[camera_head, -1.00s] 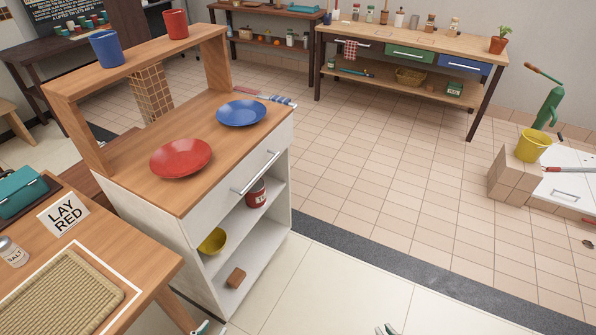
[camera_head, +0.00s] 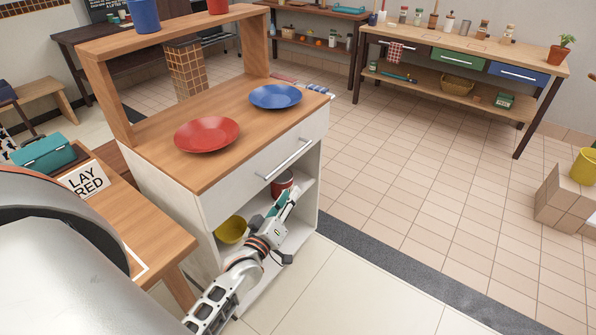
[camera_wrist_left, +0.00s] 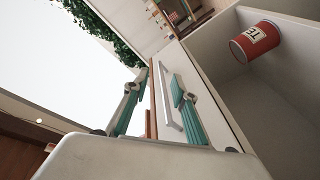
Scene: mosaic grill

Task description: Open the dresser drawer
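The dresser (camera_head: 185,205) is a white unit with a wooden top. Its drawer (camera_head: 240,172) is shut, with a metal bar handle (camera_head: 285,159) across the white front. The handle also shows in the left wrist view (camera_wrist_left: 168,98). My left gripper (camera_head: 288,197) is just below the handle in the head view, in front of the open shelves. In the left wrist view its two green fingers (camera_wrist_left: 157,90) are spread apart and empty. The handle appears between them, nearer the right finger; whether it touches is unclear. My right gripper is not in view.
A red plate (camera_head: 207,134) and a blue plate (camera_head: 275,96) lie on the dresser top. A yellow bowl (camera_head: 231,229) and a red can (camera_head: 282,182) stand on the shelves below. A wooden table (camera_head: 155,225) is close at left.

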